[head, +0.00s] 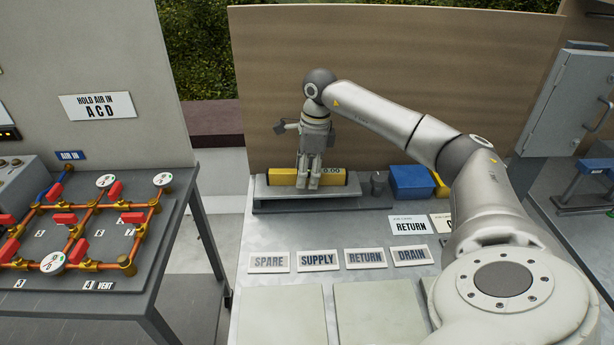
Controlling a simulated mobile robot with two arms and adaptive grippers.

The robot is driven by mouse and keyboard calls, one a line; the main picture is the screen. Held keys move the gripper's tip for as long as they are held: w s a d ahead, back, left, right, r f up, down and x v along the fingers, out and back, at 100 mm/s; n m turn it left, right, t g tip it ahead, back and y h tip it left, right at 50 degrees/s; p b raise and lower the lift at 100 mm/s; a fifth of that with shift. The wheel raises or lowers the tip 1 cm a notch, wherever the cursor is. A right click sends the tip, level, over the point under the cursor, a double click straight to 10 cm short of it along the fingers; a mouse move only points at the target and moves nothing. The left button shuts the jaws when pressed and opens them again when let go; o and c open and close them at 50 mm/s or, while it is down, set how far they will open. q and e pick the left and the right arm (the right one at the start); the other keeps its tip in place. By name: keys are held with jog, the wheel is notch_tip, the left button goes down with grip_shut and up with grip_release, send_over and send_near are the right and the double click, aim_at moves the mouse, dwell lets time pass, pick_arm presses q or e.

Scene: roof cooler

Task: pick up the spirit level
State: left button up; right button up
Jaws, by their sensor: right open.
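The spirit level (283,177) is a yellow bar with a small display reading 0.00 at its right end. It lies on a grey raised ledge (272,193) at the back of the metal bench. My right gripper (308,184) points down in front of the middle of the level and hides part of it. Its fingers look close together but are open. I cannot tell whether they touch the level. My left gripper is not in view.
Label plates, including SUPPLY (318,260), lie on the bench (275,232). A brown panel (400,60) rises behind. A pipe table (100,235) stands left, across a gap.

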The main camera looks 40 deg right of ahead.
grip_shut()
jog(key=shift+r, duration=0.1)
